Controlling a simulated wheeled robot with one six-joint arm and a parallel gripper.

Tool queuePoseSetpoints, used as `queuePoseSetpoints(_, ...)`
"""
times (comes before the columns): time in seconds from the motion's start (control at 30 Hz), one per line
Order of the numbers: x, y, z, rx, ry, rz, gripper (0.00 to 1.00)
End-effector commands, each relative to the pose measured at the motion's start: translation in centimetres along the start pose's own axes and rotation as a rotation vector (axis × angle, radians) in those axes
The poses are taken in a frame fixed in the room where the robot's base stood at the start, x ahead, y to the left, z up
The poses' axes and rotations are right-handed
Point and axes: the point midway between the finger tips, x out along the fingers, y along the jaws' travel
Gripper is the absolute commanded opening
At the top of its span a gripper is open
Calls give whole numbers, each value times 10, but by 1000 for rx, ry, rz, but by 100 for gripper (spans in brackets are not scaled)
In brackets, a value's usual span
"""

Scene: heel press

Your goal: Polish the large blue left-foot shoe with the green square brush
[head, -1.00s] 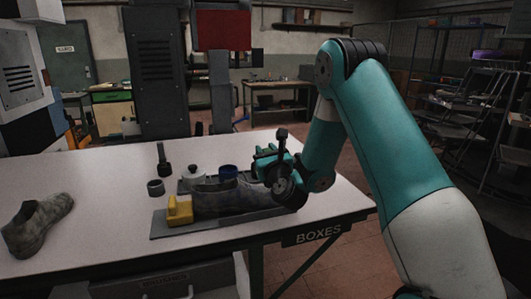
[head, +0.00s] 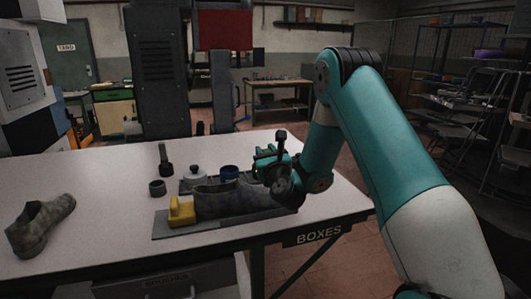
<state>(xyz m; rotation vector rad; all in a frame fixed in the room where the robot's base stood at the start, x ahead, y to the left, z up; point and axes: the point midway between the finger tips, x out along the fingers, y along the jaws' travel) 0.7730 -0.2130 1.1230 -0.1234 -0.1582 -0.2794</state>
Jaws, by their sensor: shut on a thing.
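A dark blue-grey shoe (head: 222,199) lies on a flat grey plate (head: 190,231) near the table's front edge. A yellow block (head: 181,211) stands at its left end. My gripper (head: 264,163) is over the shoe's right end, close above it. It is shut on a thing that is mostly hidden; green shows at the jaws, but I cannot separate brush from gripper. Whether it touches the shoe is not clear. Another mottled grey shoe (head: 40,226) stands apart at the table's left.
The white table (head: 105,195) is clear between the two shoes. A grey machine column (head: 157,75) stands behind.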

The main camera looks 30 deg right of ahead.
Motion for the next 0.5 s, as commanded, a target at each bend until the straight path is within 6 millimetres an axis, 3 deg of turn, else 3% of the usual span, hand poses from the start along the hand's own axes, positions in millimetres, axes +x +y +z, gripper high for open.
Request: queuePoseSetpoints(0.5,-25,0,-1,-1,0,1,2)
